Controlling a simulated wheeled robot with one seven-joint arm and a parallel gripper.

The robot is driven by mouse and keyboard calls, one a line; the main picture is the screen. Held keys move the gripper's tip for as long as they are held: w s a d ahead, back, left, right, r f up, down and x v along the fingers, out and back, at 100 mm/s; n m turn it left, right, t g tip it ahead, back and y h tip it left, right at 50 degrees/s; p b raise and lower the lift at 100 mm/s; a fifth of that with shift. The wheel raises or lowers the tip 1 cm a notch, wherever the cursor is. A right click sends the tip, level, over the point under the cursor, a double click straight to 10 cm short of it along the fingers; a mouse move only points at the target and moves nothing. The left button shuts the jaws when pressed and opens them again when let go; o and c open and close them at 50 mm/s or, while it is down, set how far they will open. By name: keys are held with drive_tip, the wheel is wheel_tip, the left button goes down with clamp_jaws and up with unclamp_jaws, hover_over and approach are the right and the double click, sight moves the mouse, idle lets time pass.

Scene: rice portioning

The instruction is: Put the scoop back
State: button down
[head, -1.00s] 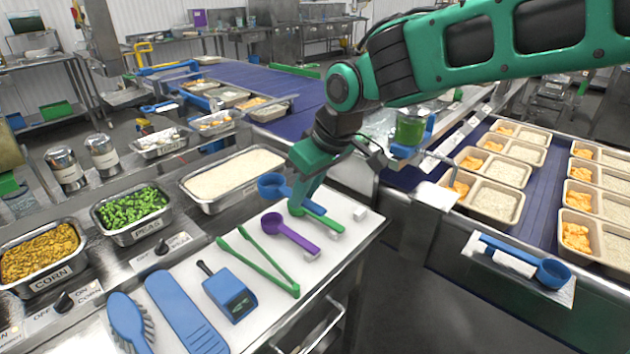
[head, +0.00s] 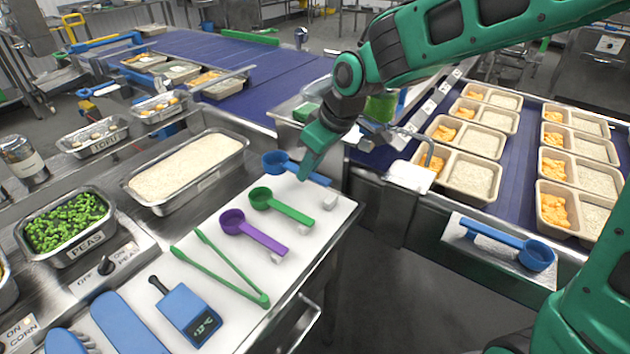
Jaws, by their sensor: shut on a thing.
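My gripper (head: 306,174) is shut on the handle of a blue scoop (head: 274,162). The scoop's bowl points left and its handle end shows to the right of the fingers. It is at the far end of the white board (head: 240,285), beyond the green scoop. A small white block (head: 330,201) stands close to the handle end. I cannot tell whether the scoop touches the board or hangs just above it. The fingers hide part of the handle.
A green scoop (head: 280,207), a purple scoop (head: 254,232), green tongs (head: 222,268) and a blue thermometer (head: 188,312) lie nearby. A rice pan (head: 188,175) is to the left. Another blue scoop (head: 510,245) lies on a right-hand ledge.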

drive_tip(key=shift+w+d+f, duration=0.25)
drive_tip(key=shift+d+f, duration=0.15)
drive_tip(key=shift+d, duration=0.05)
drive_tip(key=shift+w+d+f, duration=0.2)
drive_tip(key=shift+d+f, duration=0.15)
drive_tip(key=shift+d, duration=0.1)
drive_tip(key=shift+f, duration=1.85)
drive_tip(key=c, duration=1.7)
unclamp_jaws()
drive_tip(key=shift+o, duration=0.2)
